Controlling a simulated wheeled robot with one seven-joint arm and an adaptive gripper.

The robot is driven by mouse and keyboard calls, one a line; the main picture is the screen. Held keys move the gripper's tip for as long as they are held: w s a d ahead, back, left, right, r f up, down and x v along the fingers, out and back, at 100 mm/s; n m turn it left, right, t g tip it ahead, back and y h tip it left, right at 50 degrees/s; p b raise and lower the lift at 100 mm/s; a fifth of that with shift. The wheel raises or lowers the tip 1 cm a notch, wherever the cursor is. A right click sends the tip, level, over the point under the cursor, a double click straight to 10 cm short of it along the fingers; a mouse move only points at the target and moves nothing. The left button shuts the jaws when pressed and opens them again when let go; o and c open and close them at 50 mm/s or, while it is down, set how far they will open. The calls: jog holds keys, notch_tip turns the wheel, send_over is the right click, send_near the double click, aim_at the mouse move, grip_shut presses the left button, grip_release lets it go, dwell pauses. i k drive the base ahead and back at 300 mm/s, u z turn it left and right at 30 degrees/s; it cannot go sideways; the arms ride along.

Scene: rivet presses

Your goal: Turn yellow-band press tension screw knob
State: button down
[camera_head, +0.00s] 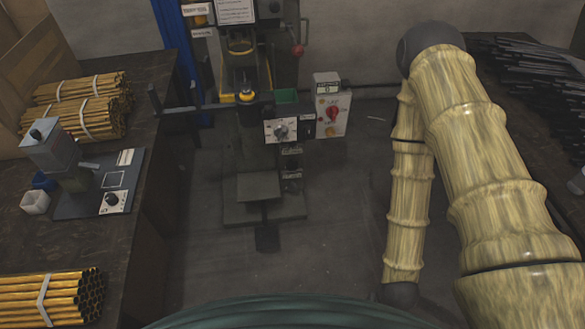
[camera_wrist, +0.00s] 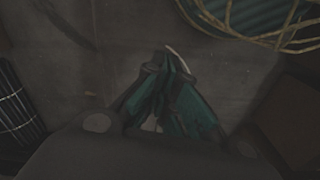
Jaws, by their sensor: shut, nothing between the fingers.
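The press with yellow bands (camera_head: 240,46) stands at the back centre in the head view. A dark knob on a white dial plate (camera_head: 281,131) sits on its front right; I cannot tell whether this is the tension screw knob. A smaller bench press (camera_head: 50,148) on the left table also has a dark knob (camera_head: 112,199) on a white plate; no yellow band is clear on it. My gripper (camera_wrist: 164,58) shows in the wrist view, shut and empty over the grey floor, with no press in that view. It is out of the head view.
A grey control box (camera_head: 332,105) with a red knob stands right of the press. Bundles of brass tubes (camera_head: 45,297) lie on the left table (camera_head: 80,245). Dark rods (camera_head: 535,75) lie on the right table. A dark lever reaches left from the press. The floor (camera_head: 320,245) before it is clear.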

aim_at(291, 166)
jog(key=u, duration=0.05)
jog(key=k, duration=1.1)
jog(key=z, duration=0.7)
jog(key=i, duration=1.3)
jog(key=u, duration=0.9)
